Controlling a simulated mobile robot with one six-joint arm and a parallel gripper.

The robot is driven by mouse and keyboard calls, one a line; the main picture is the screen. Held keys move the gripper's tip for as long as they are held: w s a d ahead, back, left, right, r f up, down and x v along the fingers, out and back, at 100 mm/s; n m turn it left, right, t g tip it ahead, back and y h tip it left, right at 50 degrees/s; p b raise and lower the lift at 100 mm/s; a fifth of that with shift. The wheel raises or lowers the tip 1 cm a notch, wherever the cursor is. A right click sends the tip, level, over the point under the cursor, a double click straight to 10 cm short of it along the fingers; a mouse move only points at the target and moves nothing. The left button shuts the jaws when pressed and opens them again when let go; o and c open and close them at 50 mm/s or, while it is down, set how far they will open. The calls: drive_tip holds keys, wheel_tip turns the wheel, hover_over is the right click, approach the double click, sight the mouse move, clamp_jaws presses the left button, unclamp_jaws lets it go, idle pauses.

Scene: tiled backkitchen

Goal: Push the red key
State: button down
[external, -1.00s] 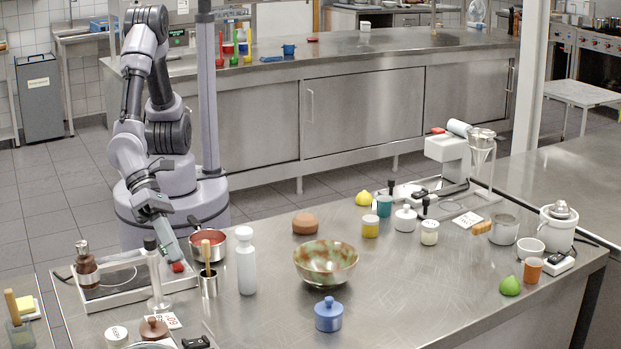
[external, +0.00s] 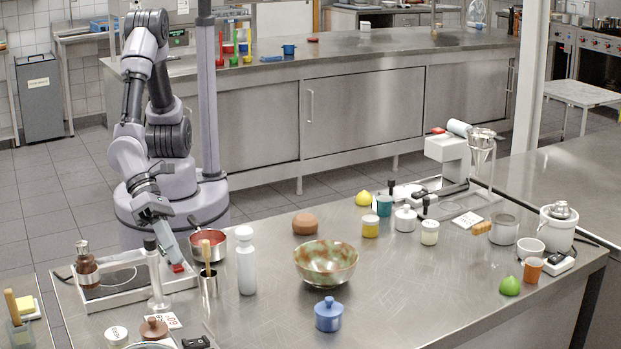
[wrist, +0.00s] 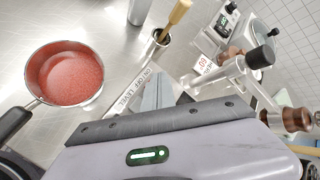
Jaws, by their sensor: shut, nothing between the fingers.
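The red key (external: 178,267) is a small red block at the right end of a white-framed device (external: 120,293) on the near counter. In the external view my gripper (external: 174,259) points down with its fingertips right at the key; I cannot tell whether they touch it. My gripper is shut and empty. In the wrist view the fingers (wrist: 158,94) are over the device's white strip marked "ON/OFF" and "LEVEL" (wrist: 134,92). The red key is hidden there.
A saucepan with red contents (external: 209,252) stands just right of my gripper. A metal pot with a wooden-handled tool (external: 208,287) and a white bottle (external: 245,265) are close by. Another red piece (external: 437,131) is on the far-right machine.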

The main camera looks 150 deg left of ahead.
drive_tip(key=shift+r+p, duration=0.6)
drive_tip(key=shift+r, duration=0.25)
wheel_tip(320, 180, up, 6)
drive_tip(key=p, duration=0.4)
drive_tip(key=shift+p, duration=0.35)
